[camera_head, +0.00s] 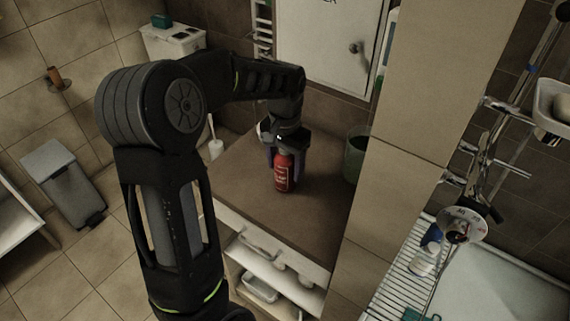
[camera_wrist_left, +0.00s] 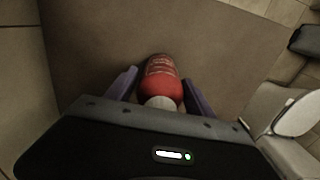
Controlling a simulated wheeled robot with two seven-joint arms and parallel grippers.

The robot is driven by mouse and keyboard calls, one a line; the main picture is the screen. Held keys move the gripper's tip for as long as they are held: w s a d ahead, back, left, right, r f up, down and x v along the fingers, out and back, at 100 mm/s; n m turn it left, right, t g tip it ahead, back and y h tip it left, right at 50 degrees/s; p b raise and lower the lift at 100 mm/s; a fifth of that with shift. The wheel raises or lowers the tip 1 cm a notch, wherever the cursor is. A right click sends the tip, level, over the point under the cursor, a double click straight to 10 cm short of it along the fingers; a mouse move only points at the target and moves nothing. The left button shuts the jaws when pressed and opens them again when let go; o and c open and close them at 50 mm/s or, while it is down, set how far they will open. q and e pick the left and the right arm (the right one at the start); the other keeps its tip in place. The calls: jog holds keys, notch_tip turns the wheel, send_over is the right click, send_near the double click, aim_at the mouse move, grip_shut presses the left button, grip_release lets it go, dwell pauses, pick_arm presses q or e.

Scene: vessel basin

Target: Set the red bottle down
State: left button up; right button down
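The red bottle (camera_head: 283,174) stands upright on the brown top of a cabinet (camera_head: 240,187), in the middle of the head view. In the left wrist view the red bottle (camera_wrist_left: 161,79) shows from above, with its pale cap towards the gripper body. My left gripper (camera_head: 285,158) is above the bottle, with one finger on each side of it. In the wrist view the left gripper (camera_wrist_left: 160,84) looks open, with narrow gaps between the fingers and the bottle. The bottle's top is partly hidden by the gripper in the head view. My right gripper is not in view.
A dark green bin-like container (camera_head: 355,155) stands at the right of the cabinet top, near the tiled wall (camera_head: 420,90). A white toilet brush (camera_head: 215,147) is behind the left edge. The cabinet top is bare in front of the bottle.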

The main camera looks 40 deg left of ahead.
pick_arm(q)
jog(key=shift+o, duration=0.9)
jog(key=shift+r, duration=0.2)
notch_tip(320, 180, up, 12)
